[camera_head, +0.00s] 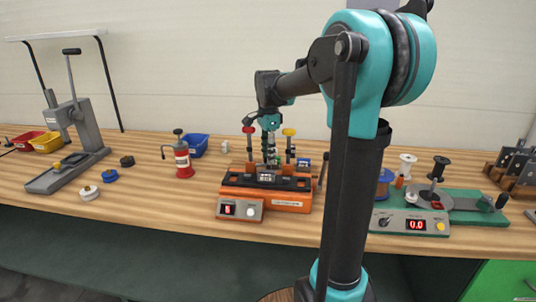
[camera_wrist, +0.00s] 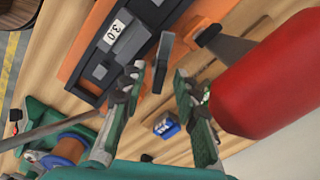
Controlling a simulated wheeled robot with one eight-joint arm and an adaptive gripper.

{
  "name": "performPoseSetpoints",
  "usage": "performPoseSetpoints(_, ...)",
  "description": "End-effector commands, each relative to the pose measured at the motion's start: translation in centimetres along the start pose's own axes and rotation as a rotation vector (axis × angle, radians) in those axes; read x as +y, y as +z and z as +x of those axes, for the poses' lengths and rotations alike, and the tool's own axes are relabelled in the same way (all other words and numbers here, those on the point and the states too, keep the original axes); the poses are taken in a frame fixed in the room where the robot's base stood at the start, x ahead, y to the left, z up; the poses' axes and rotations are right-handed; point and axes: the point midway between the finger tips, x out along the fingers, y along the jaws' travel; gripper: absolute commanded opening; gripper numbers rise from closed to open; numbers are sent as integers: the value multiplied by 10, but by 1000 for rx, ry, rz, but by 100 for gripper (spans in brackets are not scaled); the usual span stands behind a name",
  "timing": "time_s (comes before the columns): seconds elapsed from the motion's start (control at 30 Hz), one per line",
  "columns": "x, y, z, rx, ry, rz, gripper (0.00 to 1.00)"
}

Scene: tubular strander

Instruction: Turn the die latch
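The orange machine (camera_head: 285,206) stands on the bench, with a black top deck and a small display. A small dark grey lever (camera_wrist: 164,52), which looks like the die latch, stands out from the machine's deck in the wrist view. My gripper (camera_wrist: 160,82) is open, with a finger on either side of the lever's line. The lever's near end lies at about the fingertips; I cannot tell whether they touch it. In the head view my gripper (camera_head: 271,158) is low over the machine's deck, and the latch cannot be made out there.
A large red cylinder (camera_wrist: 270,80) is close to the right finger. A red-topped post (camera_head: 249,131) and a yellow-topped post (camera_head: 289,132) rise from the machine. A red pump can (camera_head: 183,160) and a blue bin (camera_head: 194,145) stand left, a green spool device (camera_head: 410,222) right.

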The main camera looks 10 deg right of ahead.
Motion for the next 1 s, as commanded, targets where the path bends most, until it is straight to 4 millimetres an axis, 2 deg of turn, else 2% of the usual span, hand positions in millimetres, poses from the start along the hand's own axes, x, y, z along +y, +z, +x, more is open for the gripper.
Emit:
performPoseSetpoints(0.17, 0, 0, 0, 0, 0, 0, 31)
performPoseSetpoints(0.43, 0, 0, 0, 0, 0, 0, 0)
performPoseSetpoints(0.67, 0, 0, 0, 0, 0, -6, 0)
performPoseSetpoints(1.0, 0, 0, 0, 0, 0, -134, 0)
